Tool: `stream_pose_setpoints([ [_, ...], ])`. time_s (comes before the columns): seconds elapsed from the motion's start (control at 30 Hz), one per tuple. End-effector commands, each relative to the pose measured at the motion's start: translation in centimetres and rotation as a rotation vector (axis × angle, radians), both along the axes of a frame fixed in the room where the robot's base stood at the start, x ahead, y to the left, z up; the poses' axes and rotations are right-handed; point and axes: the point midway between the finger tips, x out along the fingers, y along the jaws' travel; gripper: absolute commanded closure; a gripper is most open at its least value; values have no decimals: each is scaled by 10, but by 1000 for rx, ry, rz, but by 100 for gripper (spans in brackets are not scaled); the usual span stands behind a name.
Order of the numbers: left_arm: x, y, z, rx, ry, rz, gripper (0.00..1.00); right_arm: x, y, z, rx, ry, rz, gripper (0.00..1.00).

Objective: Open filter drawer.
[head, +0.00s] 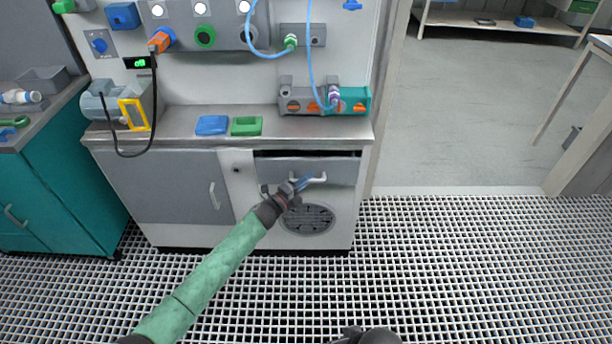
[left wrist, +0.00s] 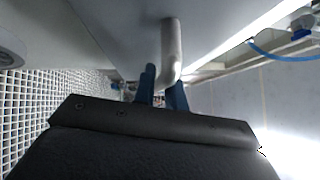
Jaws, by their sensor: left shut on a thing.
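The filter drawer (head: 345,171) is the grey front at the upper right of the white bench cabinet. A dark gap shows along its top edge, and the front looks to stand a little out from the cabinet. Its pale bar handle (head: 318,179) also shows in the left wrist view (left wrist: 172,48). My left gripper (head: 303,184) is at the drawer front, its blue fingers shut on the handle. In the left wrist view the fingers (left wrist: 163,90) sit on both sides of the bar. A dark part of my right gripper (head: 368,336) shows at the bottom edge; its fingers are hidden.
A round vent (head: 307,219) is below the drawer, and a grey door (head: 170,187) is to its left. Blue and green trays (head: 247,126) and a manifold (head: 300,101) stand on the worktop above. The grated floor (head: 450,270) in front is clear.

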Motion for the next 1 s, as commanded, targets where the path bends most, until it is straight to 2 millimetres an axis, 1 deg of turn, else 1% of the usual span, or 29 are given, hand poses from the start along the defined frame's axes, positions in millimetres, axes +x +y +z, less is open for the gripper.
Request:
stream_pose_setpoints([
  [0.03, -11, 1, 0, 1, 4, 0, 100, -1, -3, 5, -6, 6, -1, 37],
  [0.17, -42, 0, 0, 1, 4, 0, 100, -2, -9, 14, -19, 18, -5, 37],
  [0.3, -78, 1, -1, 0, 4, -1, 100, -4, -15, 23, -33, 32, -10, 37],
  [0.5, -126, 1, -1, 0, 4, 0, 100, -6, -26, 26, -56, 55, -21, 37],
  [0.6, -146, 1, -1, 1, 4, 0, 100, -8, -28, 28, -60, 63, -21, 37],
  [0.8, -175, 1, -2, 1, 4, 0, 100, -9, -28, 31, -63, 65, -22, 37],
  [1.0, -188, 0, -1, 1, 2, 0, 100, -10, -28, 33, -63, 68, -23, 37],
])
